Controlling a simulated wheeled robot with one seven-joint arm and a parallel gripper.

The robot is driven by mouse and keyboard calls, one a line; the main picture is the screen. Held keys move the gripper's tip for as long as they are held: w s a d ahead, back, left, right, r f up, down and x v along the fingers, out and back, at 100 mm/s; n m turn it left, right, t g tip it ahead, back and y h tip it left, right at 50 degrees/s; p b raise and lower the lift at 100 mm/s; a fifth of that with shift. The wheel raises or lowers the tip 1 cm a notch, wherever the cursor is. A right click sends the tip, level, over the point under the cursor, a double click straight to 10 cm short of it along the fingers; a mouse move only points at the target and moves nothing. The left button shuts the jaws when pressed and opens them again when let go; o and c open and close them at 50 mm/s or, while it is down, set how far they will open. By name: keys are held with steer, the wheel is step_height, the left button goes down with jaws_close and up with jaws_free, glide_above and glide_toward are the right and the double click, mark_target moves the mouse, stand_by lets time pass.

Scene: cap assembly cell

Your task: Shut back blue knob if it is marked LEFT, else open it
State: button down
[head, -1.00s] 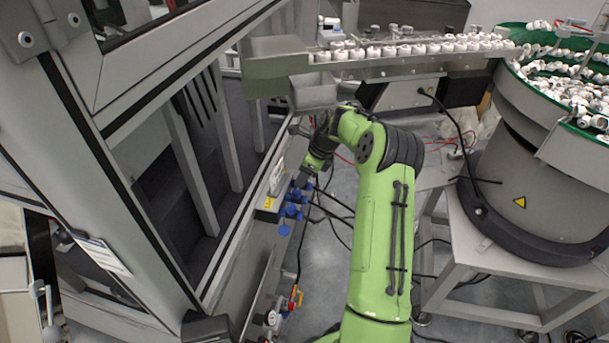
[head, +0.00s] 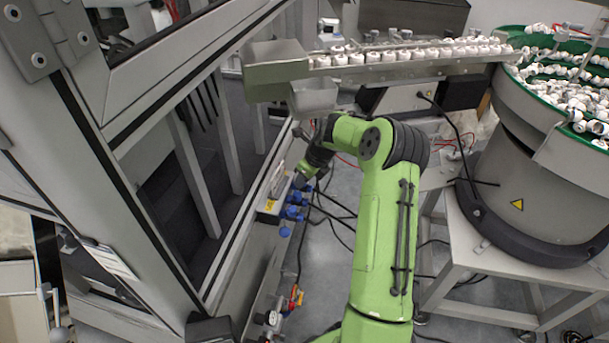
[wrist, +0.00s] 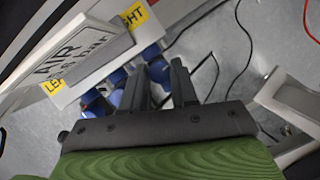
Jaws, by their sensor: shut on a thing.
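A row of blue knobs (head: 291,212) sits along the side of the grey machine frame, and several show in the wrist view (wrist: 117,76). My gripper (head: 300,181) is at the back end of this row. In the wrist view its two dark fingers (wrist: 163,68) are on either side of the back blue knob (wrist: 152,52), shut on it. A yellow label (wrist: 136,14) next to this knob shows "IGHT", its first letter cut off or hidden. Another yellow label (wrist: 53,86), at the other end, reads "LE". The fingers hide part of the knob, so I cannot tell its setting.
A plate marked "AIR" (wrist: 85,50) stands close beside the knobs. Black hoses (head: 335,215) run near the gripper. A chute with white caps (head: 400,55) passes above the arm. A bowl feeder (head: 530,185) stands on the right.

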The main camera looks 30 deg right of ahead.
steer(key=shift+m+h+p, duration=0.3)
steer(key=shift+m+h, duration=0.1)
steer(key=shift+m, duration=0.6)
steer(key=c, duration=0.9)
jaws_free()
steer(key=shift+o, duration=0.2)
steer(key=shift+a, duration=0.1)
